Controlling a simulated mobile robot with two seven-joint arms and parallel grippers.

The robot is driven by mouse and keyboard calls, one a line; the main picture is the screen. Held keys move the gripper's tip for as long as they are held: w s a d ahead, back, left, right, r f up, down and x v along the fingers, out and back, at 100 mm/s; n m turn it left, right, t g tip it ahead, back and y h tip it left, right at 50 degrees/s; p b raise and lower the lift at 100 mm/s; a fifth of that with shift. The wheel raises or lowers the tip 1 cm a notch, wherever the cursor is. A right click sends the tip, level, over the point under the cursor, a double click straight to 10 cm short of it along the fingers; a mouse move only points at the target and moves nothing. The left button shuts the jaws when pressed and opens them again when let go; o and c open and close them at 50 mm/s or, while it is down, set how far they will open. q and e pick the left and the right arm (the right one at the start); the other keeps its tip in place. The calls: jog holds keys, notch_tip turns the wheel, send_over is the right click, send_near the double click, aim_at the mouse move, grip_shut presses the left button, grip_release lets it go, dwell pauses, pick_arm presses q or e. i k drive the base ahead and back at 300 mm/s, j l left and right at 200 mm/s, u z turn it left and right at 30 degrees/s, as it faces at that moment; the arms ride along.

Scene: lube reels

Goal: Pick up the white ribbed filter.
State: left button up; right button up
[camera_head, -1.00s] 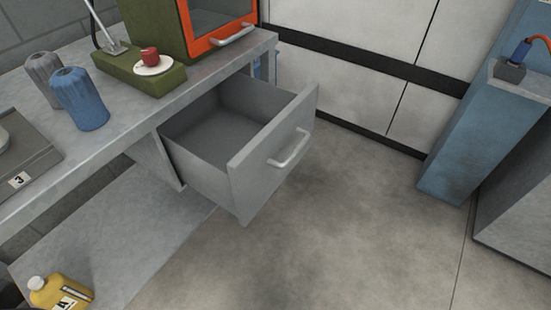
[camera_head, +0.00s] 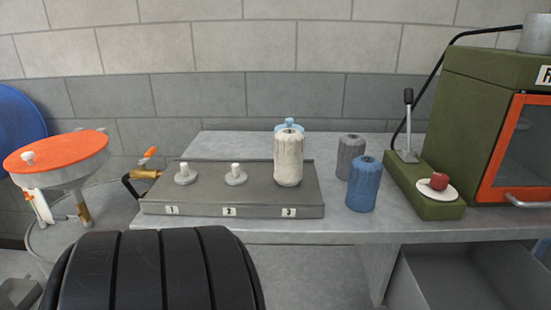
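The white ribbed filter (camera_head: 288,160) stands upright on the right part of a grey tray (camera_head: 255,209), behind the label 3. The tray lies on the grey workbench. Part of a light blue thing with a knob (camera_head: 290,124) shows behind the filter, mostly hidden by it. A grey ribbed filter (camera_head: 351,156) and a blue ribbed filter (camera_head: 364,184) stand on the bench to its right, apart from it. Neither of my grippers is in view.
Two studs stand on the tray behind labels 1 and 2. A green press with a red knob (camera_head: 439,181) and an orange-framed cabinet (camera_head: 497,150) stand right. An open drawer (camera_head: 455,280) is below. An orange-topped reel (camera_head: 58,150) stands left. A black banded rounded thing (camera_head: 155,275) fills the foreground.

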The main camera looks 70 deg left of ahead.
aim_at(285, 172)
jog(key=u, duration=2.1)
